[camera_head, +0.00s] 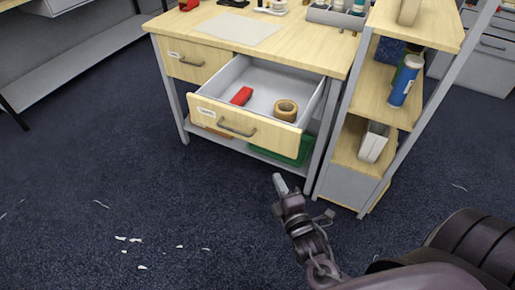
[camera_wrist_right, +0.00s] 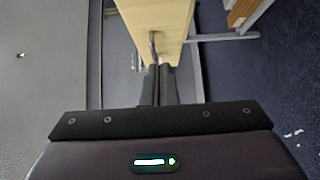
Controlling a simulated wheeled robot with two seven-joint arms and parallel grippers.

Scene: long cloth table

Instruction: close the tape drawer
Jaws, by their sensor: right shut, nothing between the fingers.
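The tape drawer (camera_head: 249,123) is pulled out of the wooden workbench. It has a light wood front, a grey tray and a dark bar handle (camera_head: 237,128). A tan tape roll (camera_head: 285,110) and a red item (camera_head: 241,96) lie inside. My right gripper (camera_head: 279,182) is shut and empty, lower right of the drawer front in the head view. In the right wrist view, its fingers (camera_wrist_right: 160,70) point at the drawer front (camera_wrist_right: 155,18) and overlap the end of the handle (camera_wrist_right: 153,42); I cannot tell whether they touch. My left gripper is not in view.
Another drawer (camera_head: 192,62), left of the open one, is shut. A green bin (camera_head: 295,150) sits on the bench's lower shelf. A shelf rack (camera_head: 388,108) with a blue bottle (camera_head: 405,80) stands close on the right. The dark carpet in front is clear apart from white scraps (camera_head: 130,239).

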